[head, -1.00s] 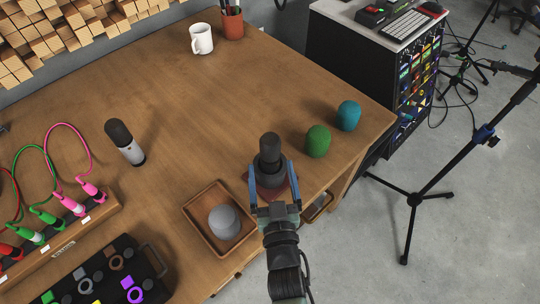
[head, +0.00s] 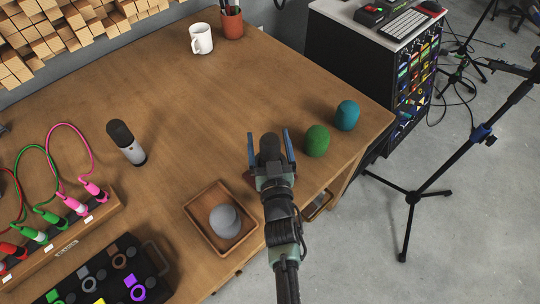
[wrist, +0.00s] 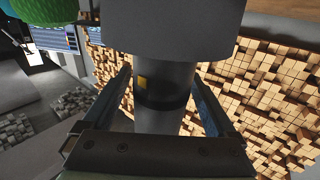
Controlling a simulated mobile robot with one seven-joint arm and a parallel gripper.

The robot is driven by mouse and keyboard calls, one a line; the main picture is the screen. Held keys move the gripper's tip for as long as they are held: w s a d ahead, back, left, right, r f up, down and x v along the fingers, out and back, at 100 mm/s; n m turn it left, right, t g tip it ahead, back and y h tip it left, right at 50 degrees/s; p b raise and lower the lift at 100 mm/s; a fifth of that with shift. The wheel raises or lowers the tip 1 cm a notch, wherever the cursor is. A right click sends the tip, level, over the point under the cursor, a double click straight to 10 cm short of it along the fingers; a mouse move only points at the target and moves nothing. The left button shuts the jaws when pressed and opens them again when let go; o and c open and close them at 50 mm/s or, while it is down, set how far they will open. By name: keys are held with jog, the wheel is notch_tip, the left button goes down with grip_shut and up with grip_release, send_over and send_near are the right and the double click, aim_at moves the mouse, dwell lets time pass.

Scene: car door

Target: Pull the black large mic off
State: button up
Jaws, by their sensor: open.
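The large black mic (head: 269,150) stands upright near the table's front right edge, on a reddish-brown base (head: 248,178) mostly hidden by my gripper. My gripper (head: 270,134) is open, with one blue-grey finger on either side of the mic. In the wrist view the mic (wrist: 165,75) shows as a grey cylinder with a wider part above, a dark band and a small yellow mark. It stands between the open fingers of my gripper (wrist: 164,82). Gaps show beside the mic there, and I cannot tell whether either finger touches it.
A green foam cover (head: 317,141) and a teal one (head: 347,115) stand right of the mic. A wooden tray (head: 194,208) with a grey cover (head: 224,220) lies left. A smaller grey-and-black mic (head: 126,142) stands farther left. The table's middle is clear.

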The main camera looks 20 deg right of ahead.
grip_shut()
jog(key=shift+r, duration=0.1)
dwell(0.4)
notch_tip(320, 180, up, 19)
jog(key=p, duration=1.6)
jog(key=shift+p, duration=0.4)
dwell(0.5)
